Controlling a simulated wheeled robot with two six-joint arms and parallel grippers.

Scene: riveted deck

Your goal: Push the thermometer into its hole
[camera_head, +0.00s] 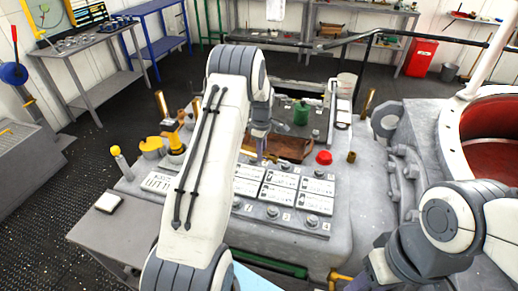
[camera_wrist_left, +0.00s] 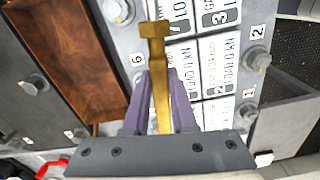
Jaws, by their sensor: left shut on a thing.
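My left gripper (camera_wrist_left: 158,78) is shut on the brass thermometer (camera_wrist_left: 155,50), with its two purple fingers on either side of the shaft. The thermometer has a wide crosspiece near its top end and a shaft that narrows back between the fingers. In the head view the left gripper (camera_head: 262,138) hangs over the grey console (camera_head: 335,225), near the brown wooden tray (camera_head: 292,148); the thermometer is barely visible there. I cannot make out the thermometer's hole in either view. My right arm is at the lower right of the head view, but its gripper is out of sight.
White label plates (camera_head: 278,187) and bolts cover the console's front. A red knob (camera_head: 324,157), a green canister (camera_head: 301,113), a yellow-knobbed lever (camera_head: 116,151) and brass posts (camera_head: 367,102) stand around. A large red-lined opening (camera_head: 497,140) is at right.

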